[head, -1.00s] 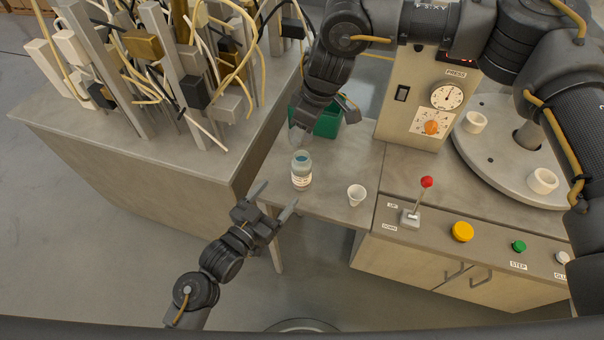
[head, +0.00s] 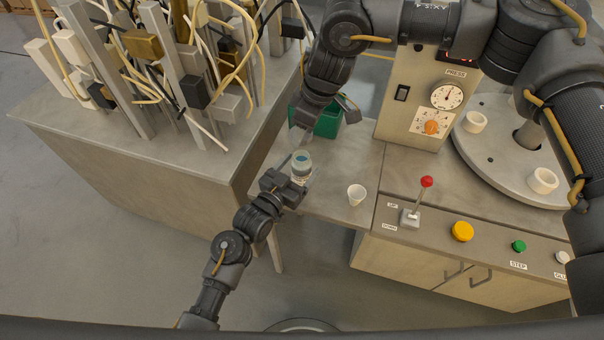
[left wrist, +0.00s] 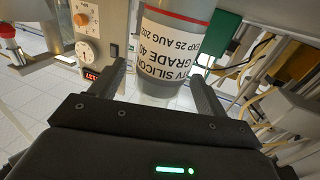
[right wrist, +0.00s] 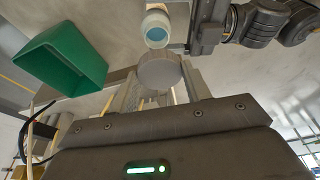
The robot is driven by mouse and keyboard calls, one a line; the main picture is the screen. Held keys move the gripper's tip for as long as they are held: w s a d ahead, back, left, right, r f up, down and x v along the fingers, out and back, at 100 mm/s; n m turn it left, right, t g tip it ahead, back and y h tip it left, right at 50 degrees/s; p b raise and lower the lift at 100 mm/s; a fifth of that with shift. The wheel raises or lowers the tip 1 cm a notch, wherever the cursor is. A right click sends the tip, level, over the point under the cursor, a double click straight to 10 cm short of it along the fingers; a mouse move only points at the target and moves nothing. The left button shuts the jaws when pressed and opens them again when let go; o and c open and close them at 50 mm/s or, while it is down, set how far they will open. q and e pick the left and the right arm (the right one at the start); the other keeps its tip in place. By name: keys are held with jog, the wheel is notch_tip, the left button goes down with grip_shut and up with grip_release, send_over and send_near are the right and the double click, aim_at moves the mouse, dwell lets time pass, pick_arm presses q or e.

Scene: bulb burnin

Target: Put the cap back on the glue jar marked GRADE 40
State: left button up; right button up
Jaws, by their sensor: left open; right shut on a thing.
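The glue jar (head: 302,160) stands upright near the left corner of the bench, its mouth uncapped with blue showing inside. In the left wrist view the jar (left wrist: 178,42) has a label reading GRADE 40, seen upside down. My left gripper (head: 298,172) is open, with a finger on either side of the jar. My right gripper (head: 300,137) is just behind and above the jar. In the right wrist view it is shut on a round grey cap (right wrist: 160,70), held apart from the jar's open mouth (right wrist: 156,32).
A green bin (head: 327,122) stands behind the jar. A white cup (head: 356,194) stands to its right. The press box (head: 412,100), red-knobbed lever (head: 411,215) and turntable (head: 495,150) are further right. A cable-covered rack stands on the left table (head: 110,160).

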pick_arm(q)
jog(key=shift+w+d, duration=0.35)
jog(key=shift+w, duration=0.15)
jog(key=shift+c, duration=0.2)
jog(key=c, duration=1.4)
pick_arm(e)
send_over(301, 156)
jog(key=shift+d+f, duration=0.15)
jog(key=shift+f, duration=1.1)
jog(key=shift+d+f, duration=0.15)
jog(key=shift+f, duration=1.1)
jog(key=shift+f, duration=0.1)
jog(key=shift+f, duration=0.75)
jog(key=shift+f, duration=0.55)
